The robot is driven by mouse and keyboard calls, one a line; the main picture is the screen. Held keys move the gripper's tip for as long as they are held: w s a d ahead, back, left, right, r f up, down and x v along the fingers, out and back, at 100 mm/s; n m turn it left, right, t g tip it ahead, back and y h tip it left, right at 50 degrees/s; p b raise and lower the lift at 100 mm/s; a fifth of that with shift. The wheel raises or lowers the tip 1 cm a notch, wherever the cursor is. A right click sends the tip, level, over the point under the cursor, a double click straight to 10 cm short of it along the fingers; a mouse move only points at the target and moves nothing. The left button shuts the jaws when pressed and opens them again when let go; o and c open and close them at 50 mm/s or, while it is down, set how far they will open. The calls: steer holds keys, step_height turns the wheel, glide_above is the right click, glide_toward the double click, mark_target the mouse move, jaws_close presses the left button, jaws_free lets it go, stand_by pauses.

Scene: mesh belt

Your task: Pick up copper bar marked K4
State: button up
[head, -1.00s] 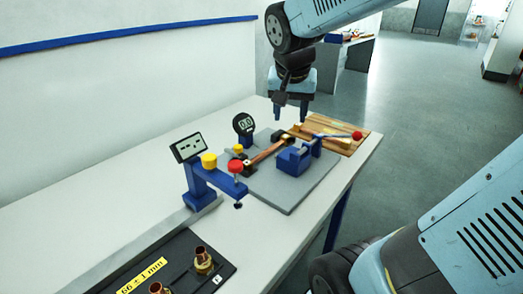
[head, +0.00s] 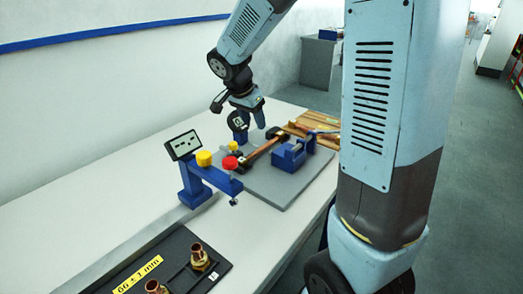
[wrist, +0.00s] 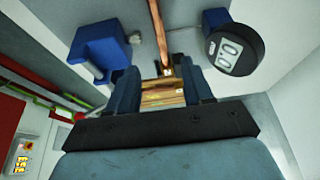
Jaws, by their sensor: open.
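A copper bar (head: 264,151) lies across the grey plate (head: 262,185), between the dial gauge and the blue clamp block. It also shows in the wrist view (wrist: 157,28), running from the top edge down toward the space between my fingers. I cannot read a K4 mark on it. My gripper (head: 250,120) is open and empty, above the back of the plate near the gauge. In the wrist view its blue fingers (wrist: 161,88) stand apart, with the wooden board (wrist: 163,98) and its bars seen beyond the gap.
The dial gauge (wrist: 234,48) is close to one finger's side, and the blue clamp block (wrist: 98,45) to the other. A blue stand with yellow and red knobs (head: 194,183) is at the left front. A black tray (head: 216,265) holds copper fittings. White table is clear at left.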

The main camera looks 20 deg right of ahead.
glide_above(262, 147)
steer(key=s+a, duration=0.1)
steer(key=a, duration=0.1)
steer(key=f, duration=0.6)
steer(key=shift+d+f, duration=0.25)
steer(key=shift+f, duration=0.05)
steer(key=shift+a+x, duration=0.15)
steer(key=shift+x, duration=1.15)
steer(key=shift+a+x, duration=0.1)
steer(key=shift+x, duration=1.25)
steer(key=shift+s+f, duration=0.1)
steer(key=shift+s, duration=0.05)
steer(key=shift+c, duration=0.2)
jaws_close()
